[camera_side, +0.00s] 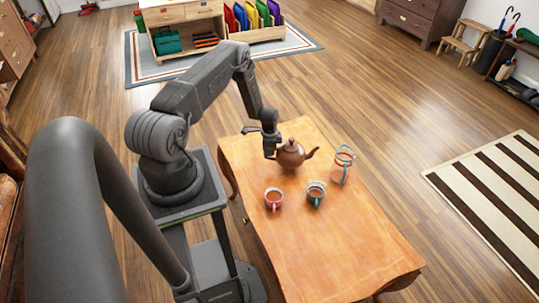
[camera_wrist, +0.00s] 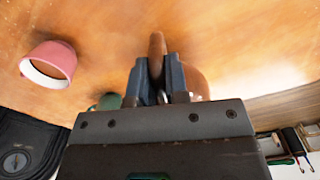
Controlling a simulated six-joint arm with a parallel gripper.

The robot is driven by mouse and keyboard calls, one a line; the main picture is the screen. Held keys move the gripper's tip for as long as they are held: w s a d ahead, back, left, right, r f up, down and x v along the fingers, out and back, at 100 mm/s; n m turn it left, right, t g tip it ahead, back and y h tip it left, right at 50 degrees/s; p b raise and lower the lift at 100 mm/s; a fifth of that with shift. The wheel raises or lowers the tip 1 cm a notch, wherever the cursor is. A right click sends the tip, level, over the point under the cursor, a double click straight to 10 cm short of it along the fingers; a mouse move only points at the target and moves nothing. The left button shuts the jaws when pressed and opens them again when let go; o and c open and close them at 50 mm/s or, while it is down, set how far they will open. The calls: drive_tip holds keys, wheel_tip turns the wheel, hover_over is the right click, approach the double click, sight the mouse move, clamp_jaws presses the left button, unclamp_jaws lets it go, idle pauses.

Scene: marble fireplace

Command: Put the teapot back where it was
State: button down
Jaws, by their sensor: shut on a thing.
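The brown teapot (camera_side: 291,155) is upright at the far part of the wooden table, its spout toward the right in the side view. My gripper (camera_side: 270,152) is at its left, shut on the handle. In the wrist view the handle (camera_wrist: 157,45) runs between the two fingers of my gripper (camera_wrist: 160,75), and part of the teapot's body (camera_wrist: 195,82) shows behind the right finger. I cannot tell whether the teapot's base touches the table. A pink mug (camera_side: 274,199) and a teal-grey mug (camera_side: 316,193) stand nearer the camera, both brownish inside.
A clear glass vessel (camera_side: 342,166) with bluish and reddish parts stands right of the teapot. The near half of the table (camera_side: 335,250) is bare. The wrist view also shows the pink mug (camera_wrist: 52,62) and a bit of the teal-grey mug (camera_wrist: 107,101).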

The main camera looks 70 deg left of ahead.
sight(269, 158)
drive_tip(key=shift+f, duration=1.4)
drive_tip(key=c, duration=1.1)
unclamp_jaws()
drive_tip(key=shift+f, duration=0.1)
